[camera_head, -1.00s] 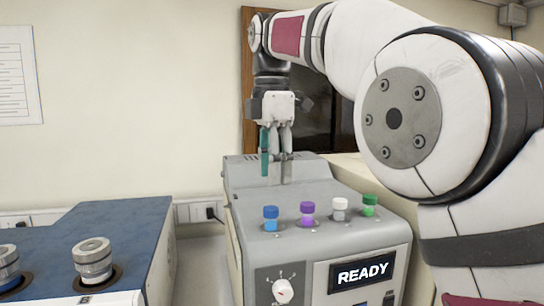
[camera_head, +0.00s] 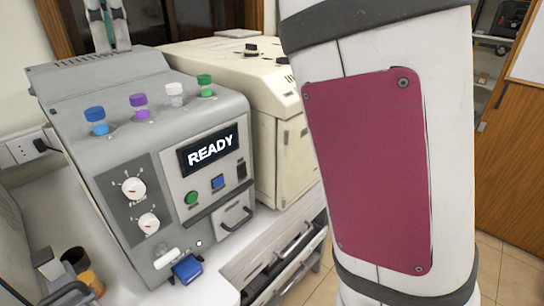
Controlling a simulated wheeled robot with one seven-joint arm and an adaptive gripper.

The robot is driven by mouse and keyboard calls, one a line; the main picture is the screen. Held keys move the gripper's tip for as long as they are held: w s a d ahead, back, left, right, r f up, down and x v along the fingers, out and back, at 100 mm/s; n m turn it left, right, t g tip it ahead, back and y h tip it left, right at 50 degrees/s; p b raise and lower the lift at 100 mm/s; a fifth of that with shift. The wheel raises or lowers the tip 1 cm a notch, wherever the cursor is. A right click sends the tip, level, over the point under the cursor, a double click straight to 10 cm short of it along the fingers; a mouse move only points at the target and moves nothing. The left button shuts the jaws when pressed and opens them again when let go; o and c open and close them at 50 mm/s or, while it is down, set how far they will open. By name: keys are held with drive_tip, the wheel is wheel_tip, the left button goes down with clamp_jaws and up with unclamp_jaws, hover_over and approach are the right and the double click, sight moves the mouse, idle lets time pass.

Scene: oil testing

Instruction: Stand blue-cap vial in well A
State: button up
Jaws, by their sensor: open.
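The blue-cap vial (camera_head: 96,119) stands upright at the left end of a row of capped vials on the top of the grey testing machine (camera_head: 100,172). My gripper (camera_head: 108,46) is at the top left edge of the picture, behind the row of vials over the machine's raised back part. It is open, apart from the vial, and partly cut off by the frame. No label marking well A can be read in this view.
Purple-cap (camera_head: 139,104), white-cap (camera_head: 175,93) and green-cap (camera_head: 205,84) vials stand in line to the right. A cream machine (camera_head: 235,85) stands behind right. A blue block (camera_head: 187,267) and an orange-brown container (camera_head: 92,283) are low in front. My arm fills the right middle.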

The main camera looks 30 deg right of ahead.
drive_tip(key=s+d+f+m+t, duration=0.2)
drive_tip(key=s+d+f+m, duration=0.4)
drive_tip(key=s+d+m, duration=0.5)
drive_tip(key=s+d+f+m+t, duration=0.2)
drive_tip(key=s+f+m, duration=0.5)
drive_tip(key=s+f, duration=0.5)
drive_tip(key=shift+d+f+m+t, duration=0.3)
drive_tip(key=shift+d+f, duration=0.35)
drive_tip(key=shift+d, duration=0.05)
